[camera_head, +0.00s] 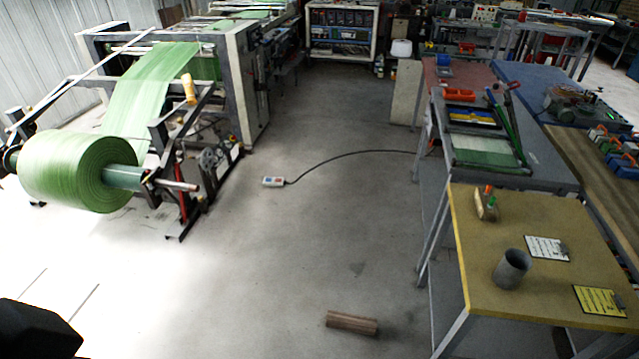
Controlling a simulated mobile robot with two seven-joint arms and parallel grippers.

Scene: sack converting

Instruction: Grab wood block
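A brown wood block (352,323) lies on the grey concrete floor near the bottom of the view, left of the yellow-topped table. It is long and low, with a ridged or grooved top, and nothing touches it. A second, small wooden piece (486,206) with red and green items stands on the table. A black part that looks like my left arm shows at the lower left corner. Neither gripper's fingers can be made out, and nothing is seen held.
The yellow-topped table (520,220) bears a grey cup (511,269) and labelled cards. A control box (273,182) lies on the floor with a black cable curving right. A machine with a green roll (75,170) stands left.

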